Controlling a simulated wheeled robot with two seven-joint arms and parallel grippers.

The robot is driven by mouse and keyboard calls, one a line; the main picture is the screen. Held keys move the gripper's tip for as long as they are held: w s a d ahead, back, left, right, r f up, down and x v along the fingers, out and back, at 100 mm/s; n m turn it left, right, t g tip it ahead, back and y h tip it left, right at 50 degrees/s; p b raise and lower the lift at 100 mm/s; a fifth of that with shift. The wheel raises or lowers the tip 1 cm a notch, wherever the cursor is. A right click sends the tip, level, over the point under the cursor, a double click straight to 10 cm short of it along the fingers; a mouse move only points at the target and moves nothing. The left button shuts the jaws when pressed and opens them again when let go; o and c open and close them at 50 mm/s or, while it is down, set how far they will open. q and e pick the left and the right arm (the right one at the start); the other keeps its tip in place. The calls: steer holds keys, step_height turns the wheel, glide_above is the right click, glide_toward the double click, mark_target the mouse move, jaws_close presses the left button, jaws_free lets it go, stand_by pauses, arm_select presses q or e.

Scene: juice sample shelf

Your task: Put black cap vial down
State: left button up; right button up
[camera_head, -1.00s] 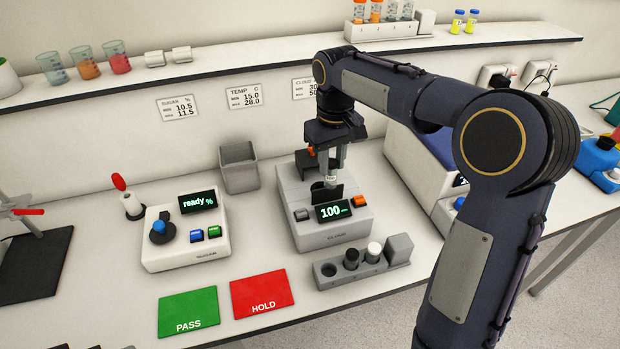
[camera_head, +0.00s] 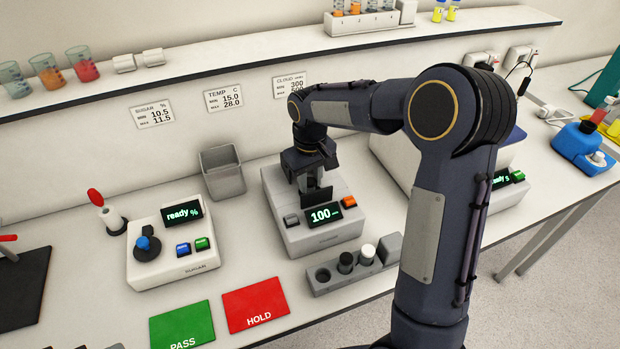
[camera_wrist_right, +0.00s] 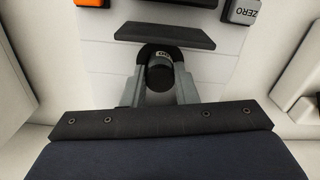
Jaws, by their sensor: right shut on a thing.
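My right gripper (camera_head: 317,190) is low over the grey meter (camera_head: 350,222) whose display reads 100, pointing down at its top. In the right wrist view its fingers (camera_wrist_right: 159,82) are shut on the black cap vial (camera_wrist_right: 159,74), showing as a dark round cap between them. The meter's upright dark plate (camera_wrist_right: 165,37) stands just beyond the vial. In the head view the gripper and plate hide the vial, so I cannot tell how deep it sits in the meter. My left gripper is not in view.
A small grey rack (camera_head: 325,289) in front holds a black-capped vial (camera_head: 346,262) and a white-capped vial (camera_head: 367,254); its left hole is empty. Green PASS (camera_head: 182,322) and red HOLD (camera_head: 256,304) mats lie left of it. A grey bin (camera_head: 222,172) stands behind.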

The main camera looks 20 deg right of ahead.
mark_target(310, 181)
steer(key=shift+f, duration=0.2)
steer(key=shift+f, duration=0.1)
steer(key=o, duration=1)
step_height(310, 181, up, 12)
steer(key=s+d+r+t+y, duration=0.1)
steer(key=s+r+t+y, duration=0.1)
steer(key=s, duration=0.7)
steer(key=s+a+f+m+t, duration=0.1)
steer(key=s+f, duration=0.1)
steer(key=s, duration=0.3)
steer(key=s+a+f+m+t+y, duration=0.1)
steer(key=s+a+f, duration=0.1)
steer(key=s, duration=0.4)
steer(key=s+a+f+m+t, duration=0.1)
steer(key=s+f, duration=0.1)
steer(key=s, duration=0.4)
steer(key=shift+a+f+t+y+b, duration=0.15)
steer(key=shift+f+t+y+b, duration=0.15)
steer(key=shift+f+y+b, duration=0.1)
